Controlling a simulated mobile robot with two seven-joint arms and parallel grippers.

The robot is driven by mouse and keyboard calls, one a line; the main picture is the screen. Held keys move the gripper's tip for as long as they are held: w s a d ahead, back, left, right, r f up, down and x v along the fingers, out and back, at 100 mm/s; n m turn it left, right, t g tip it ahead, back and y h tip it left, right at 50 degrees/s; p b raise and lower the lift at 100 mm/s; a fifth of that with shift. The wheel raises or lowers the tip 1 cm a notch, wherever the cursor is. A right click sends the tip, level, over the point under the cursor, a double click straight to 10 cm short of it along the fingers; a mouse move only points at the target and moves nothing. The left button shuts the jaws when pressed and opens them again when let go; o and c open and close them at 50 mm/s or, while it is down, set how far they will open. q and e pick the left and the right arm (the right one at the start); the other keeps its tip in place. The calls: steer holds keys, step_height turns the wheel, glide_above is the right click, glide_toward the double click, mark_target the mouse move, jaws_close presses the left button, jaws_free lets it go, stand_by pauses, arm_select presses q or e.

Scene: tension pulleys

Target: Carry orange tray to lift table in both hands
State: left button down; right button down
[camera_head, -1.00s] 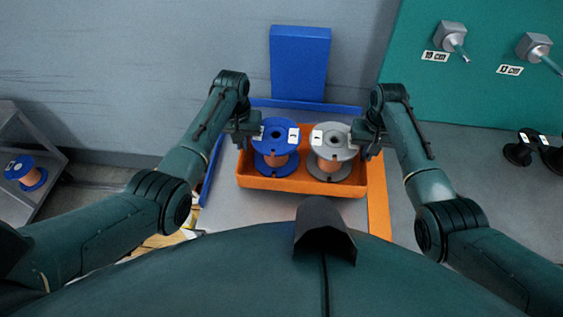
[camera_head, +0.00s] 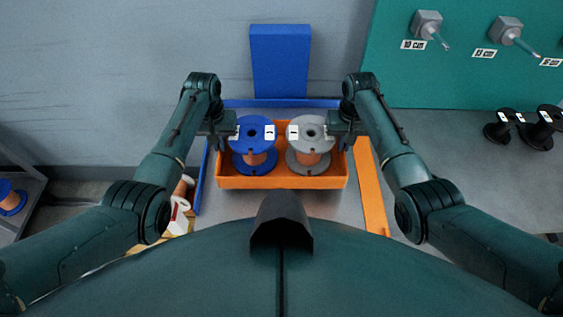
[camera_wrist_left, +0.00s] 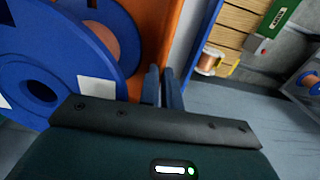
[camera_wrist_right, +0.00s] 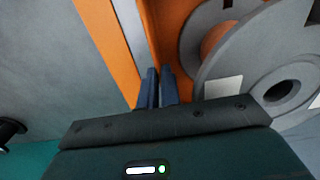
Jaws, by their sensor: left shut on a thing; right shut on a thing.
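The orange tray (camera_head: 283,182) is in the middle of the head view, with a blue spool (camera_head: 253,146) and a grey spool (camera_head: 310,148) standing side by side in it. My left gripper (camera_head: 224,133) is shut on the tray's left wall, which also shows in the left wrist view (camera_wrist_left: 158,35). My right gripper (camera_head: 345,133) is shut on the right wall, seen in the right wrist view (camera_wrist_right: 165,35). The tray is over a grey surface (camera_head: 285,206) with blue edging, perhaps the lift table. I cannot tell whether the tray touches it.
A blue upright panel (camera_head: 280,62) stands behind the tray. An orange strip (camera_head: 371,190) runs along the right of the grey surface. Black spools (camera_head: 541,128) stand at the far right. A shelf with a blue spool (camera_head: 12,199) is at the far left.

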mark_target(222, 154)
arm_select(q)
steer(key=shift+w, duration=0.1)
arm_select(e)
steer(key=shift+w, duration=0.1)
